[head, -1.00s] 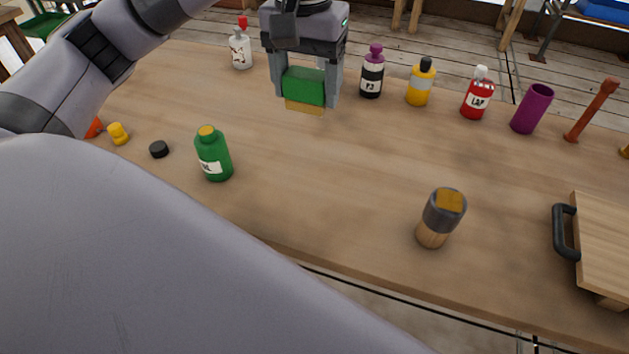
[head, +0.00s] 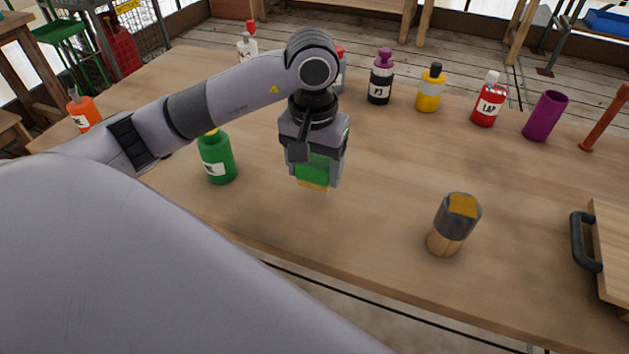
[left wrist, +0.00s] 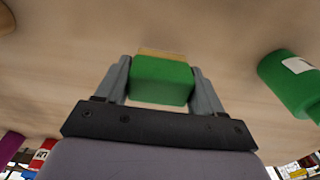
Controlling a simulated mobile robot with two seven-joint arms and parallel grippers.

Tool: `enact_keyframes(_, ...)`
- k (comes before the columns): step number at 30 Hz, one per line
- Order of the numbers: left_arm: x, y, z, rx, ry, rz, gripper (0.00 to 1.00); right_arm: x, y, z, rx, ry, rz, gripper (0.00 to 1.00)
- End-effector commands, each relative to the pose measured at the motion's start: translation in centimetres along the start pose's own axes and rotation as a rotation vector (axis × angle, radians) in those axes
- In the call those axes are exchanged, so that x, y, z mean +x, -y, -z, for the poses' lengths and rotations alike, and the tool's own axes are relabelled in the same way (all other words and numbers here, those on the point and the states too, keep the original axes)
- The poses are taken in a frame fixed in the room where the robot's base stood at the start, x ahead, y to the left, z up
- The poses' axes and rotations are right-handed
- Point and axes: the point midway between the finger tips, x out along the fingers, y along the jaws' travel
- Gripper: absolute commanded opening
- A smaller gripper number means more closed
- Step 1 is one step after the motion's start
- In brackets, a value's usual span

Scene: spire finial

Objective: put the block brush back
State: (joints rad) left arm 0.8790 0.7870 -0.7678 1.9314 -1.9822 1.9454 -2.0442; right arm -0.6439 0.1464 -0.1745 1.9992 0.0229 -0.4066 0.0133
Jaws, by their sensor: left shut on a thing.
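My left gripper (head: 315,180) is shut on the block brush (head: 313,171), a green block with a tan bristle edge below. It holds the brush over the middle of the table, to the right of the green bottle (head: 216,158). In the left wrist view the brush (left wrist: 162,80) sits between the two grey fingers, bristles pointing away from the palm. I cannot tell exactly how high it is above the table. My right gripper is not in view.
A dark-and-wood cylinder (head: 454,224) stands at the front right of the table (head: 370,170). A board with a black handle (head: 585,241) lies farther right. Bottles and a purple cup (head: 545,115) line the back edge. The table middle is clear.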

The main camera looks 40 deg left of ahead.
Motion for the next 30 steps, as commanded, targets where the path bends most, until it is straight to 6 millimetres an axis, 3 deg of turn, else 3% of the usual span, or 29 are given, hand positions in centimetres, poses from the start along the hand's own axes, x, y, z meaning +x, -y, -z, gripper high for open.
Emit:
enact_keyframes(9,3.7,0.0,-0.2,0.001,0.003,0.000,0.39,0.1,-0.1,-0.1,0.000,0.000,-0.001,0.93)
enact_keyframes(20,4.2,0.0,-0.2,0.001,0.000,0.001,0.39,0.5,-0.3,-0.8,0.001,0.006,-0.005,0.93)
enact_keyframes(21,4.1,0.0,-0.2,0.001,0.001,0.000,0.78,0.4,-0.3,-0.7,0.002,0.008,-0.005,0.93)
enact_keyframes(23,4.0,0.0,-0.2,0.001,0.001,0.000,0.93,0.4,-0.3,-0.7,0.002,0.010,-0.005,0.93)
enact_keyframes(30,4.0,0.0,-0.2,0.001,0.001,0.001,0.93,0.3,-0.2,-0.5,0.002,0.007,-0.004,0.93)
